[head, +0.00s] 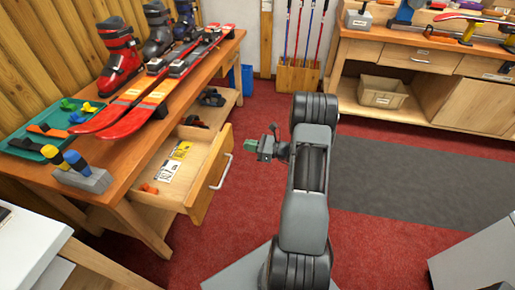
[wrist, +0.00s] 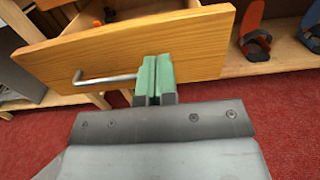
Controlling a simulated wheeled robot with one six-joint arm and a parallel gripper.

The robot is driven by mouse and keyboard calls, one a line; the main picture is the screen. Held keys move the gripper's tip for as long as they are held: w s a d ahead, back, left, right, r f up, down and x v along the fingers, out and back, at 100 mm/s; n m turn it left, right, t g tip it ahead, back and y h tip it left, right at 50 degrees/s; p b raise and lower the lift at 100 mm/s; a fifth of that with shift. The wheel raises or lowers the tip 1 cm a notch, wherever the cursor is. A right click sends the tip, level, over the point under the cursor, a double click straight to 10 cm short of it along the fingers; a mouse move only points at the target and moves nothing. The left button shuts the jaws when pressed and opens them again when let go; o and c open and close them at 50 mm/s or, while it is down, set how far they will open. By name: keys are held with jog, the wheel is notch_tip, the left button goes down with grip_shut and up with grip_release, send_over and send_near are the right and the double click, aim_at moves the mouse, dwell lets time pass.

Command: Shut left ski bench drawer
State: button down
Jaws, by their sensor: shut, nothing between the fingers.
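The left ski bench drawer (head: 212,172) is pulled out from under the wooden bench (head: 135,183) on the left. Its front carries a pale metal bar handle (head: 222,171). Yellow and white cards and an orange item lie inside. In the wrist view the drawer front (wrist: 200,46) spans the upper part, with the handle (wrist: 105,78) left of the fingers. My gripper (head: 248,145) is in front of the drawer face, to its right in the head view. Its green-tipped fingers (wrist: 155,78) are together and empty, overlapping the drawer front; I cannot tell if they touch it.
Red and black skis (head: 150,100), ski boots (head: 119,55) and a green tray (head: 50,125) are on the bench top. A lower shelf holds bindings (wrist: 256,40). A white table (head: 28,240) stands at lower left. Red carpet is clear around the drawer's front.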

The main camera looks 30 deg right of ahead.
aim_at(224, 141)
jog(key=b+x, duration=0.1)
jog(key=x, duration=0.7)
